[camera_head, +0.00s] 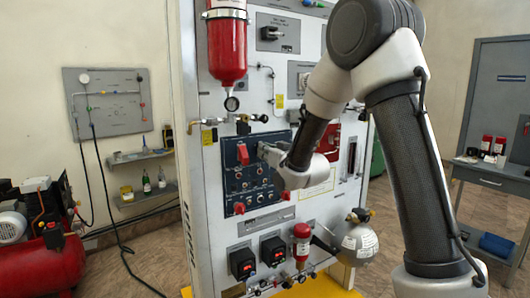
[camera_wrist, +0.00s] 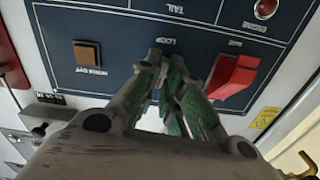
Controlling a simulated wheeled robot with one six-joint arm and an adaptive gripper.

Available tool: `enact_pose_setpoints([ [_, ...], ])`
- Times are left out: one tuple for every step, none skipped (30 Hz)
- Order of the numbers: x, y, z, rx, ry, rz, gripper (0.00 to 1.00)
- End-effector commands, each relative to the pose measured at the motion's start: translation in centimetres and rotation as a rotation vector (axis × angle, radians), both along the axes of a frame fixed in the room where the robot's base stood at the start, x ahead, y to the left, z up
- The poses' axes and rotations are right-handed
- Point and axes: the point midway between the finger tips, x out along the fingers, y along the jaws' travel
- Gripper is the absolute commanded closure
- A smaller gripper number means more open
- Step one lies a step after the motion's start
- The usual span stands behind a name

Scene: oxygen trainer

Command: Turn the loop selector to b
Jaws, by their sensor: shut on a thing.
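The dark blue control panel (camera_head: 229,168) is on the front of the white trainer rack. In the wrist view the panel (camera_wrist: 125,32) appears upside down, with the label LOOP (camera_wrist: 172,41) just beyond my fingertips. My gripper (camera_wrist: 165,62) is at the panel face below that label, its green-padded fingers closed together. It is shut on the loop selector, which the fingers hide, so I cannot read its position. In the head view my gripper (camera_head: 264,151) reaches the panel's upper right from the right.
A red guarded switch (camera_wrist: 235,72) is close to the right of my fingers in the wrist view. A square brown button (camera_wrist: 88,52) is to the left. A red cylinder (camera_head: 227,50) hangs above the panel; a grey bottle (camera_head: 359,243) is at the rack's lower right.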

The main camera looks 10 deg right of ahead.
Motion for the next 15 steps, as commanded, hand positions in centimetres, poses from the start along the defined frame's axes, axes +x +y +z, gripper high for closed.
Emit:
enact_pose_setpoints([
  [0.15,0.06,0.32,0.039,0.005,0.002,1.0],
  [0.16,0.05,0.32,0.067,0.014,0.002,1.0],
  [0.17,0.04,0.33,0.102,0.025,0.002,1.0],
  [0.17,0.03,0.33,0.13,0.034,0.002,1.0],
  [0.17,0.02,0.33,0.157,0.042,0.002,1.0],
  [0.18,0.0,0.34,0.193,0.054,0.002,1.0],
  [0.18,-0.01,0.33,0.218,0.062,0.002,1.0],
  [0.19,-0.01,0.33,0.245,0.071,0.003,1.0],
  [0.2,-0.02,0.33,0.278,0.082,0.003,1.0],
  [0.2,-0.03,0.33,0.304,0.09,0.003,1.0],
  [0.2,-0.04,0.33,0.329,0.098,0.003,1.0],
  [0.21,-0.05,0.34,0.359,0.108,0.003,1.0],
  [0.21,-0.06,0.34,0.382,0.115,0.003,1.0],
  [0.21,-0.07,0.32,0.404,0.122,0.002,1.0],
  [0.22,-0.08,0.33,0.431,0.131,0.003,1.0],
])
